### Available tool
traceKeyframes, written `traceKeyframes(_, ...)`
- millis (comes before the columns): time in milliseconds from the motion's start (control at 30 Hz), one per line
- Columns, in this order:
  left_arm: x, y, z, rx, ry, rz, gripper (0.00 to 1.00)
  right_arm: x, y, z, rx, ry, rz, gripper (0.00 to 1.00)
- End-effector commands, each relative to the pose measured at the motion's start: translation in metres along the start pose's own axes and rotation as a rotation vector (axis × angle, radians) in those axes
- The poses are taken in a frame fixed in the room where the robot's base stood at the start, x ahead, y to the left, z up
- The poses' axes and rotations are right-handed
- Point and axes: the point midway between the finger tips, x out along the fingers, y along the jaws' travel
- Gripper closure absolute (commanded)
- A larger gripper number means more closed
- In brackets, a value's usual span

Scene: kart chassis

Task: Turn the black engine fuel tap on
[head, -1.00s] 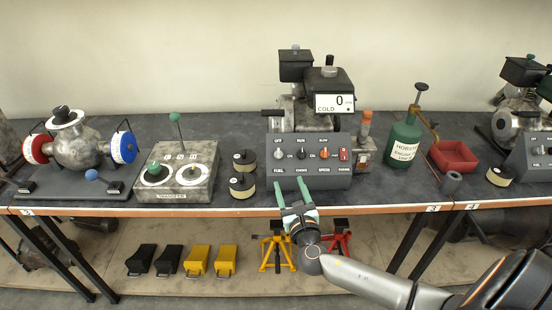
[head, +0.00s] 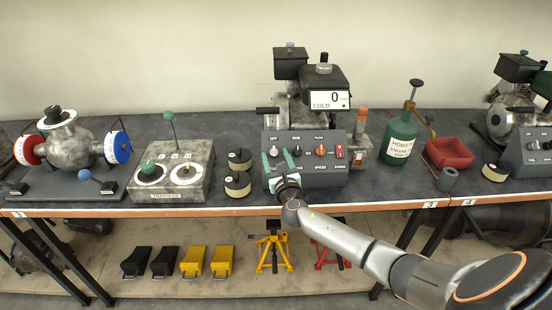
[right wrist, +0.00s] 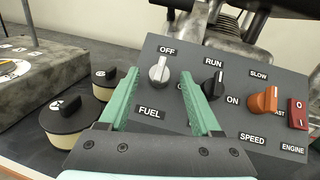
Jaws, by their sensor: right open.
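The black engine (head: 298,108) stands at the back of the bench behind a grey control panel (head: 310,176). The fuel tap is a silver knob (right wrist: 160,70) above the FUEL label; its pointer is up toward OFF. In the head view the knob (head: 272,151) is small, near the panel's left side. My right gripper (head: 277,160) is open in front of the panel. In the right wrist view its green fingertips (right wrist: 158,76) stand left and right of the knob, with gaps; contact is not visible. The right finger hides part of the panel beside the knob. My left gripper is not in view.
A black knob (right wrist: 213,86), an orange knob (right wrist: 263,101) and a red switch (right wrist: 297,114) sit to the right on the panel. Two black-topped round canisters (head: 238,172) stand left of it. A green can (head: 402,138) stands to the right.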

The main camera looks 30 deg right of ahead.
Motion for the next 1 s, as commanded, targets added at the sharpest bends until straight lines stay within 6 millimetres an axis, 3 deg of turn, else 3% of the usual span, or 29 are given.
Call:
traceKeyframes(133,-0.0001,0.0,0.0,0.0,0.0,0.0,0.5,-0.0002,0.0002,0.0001,0.0,0.0,0.0,0.37)
traceKeyframes(700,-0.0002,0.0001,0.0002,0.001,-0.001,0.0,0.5,-0.0004,0.0002,0.0001,0.0,0.0,0.0,1.0)
traceKeyframes(1000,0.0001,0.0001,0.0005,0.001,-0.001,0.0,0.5,-0.0005,0.0004,-0.0001,0.003,0.0,-0.002,1.0)
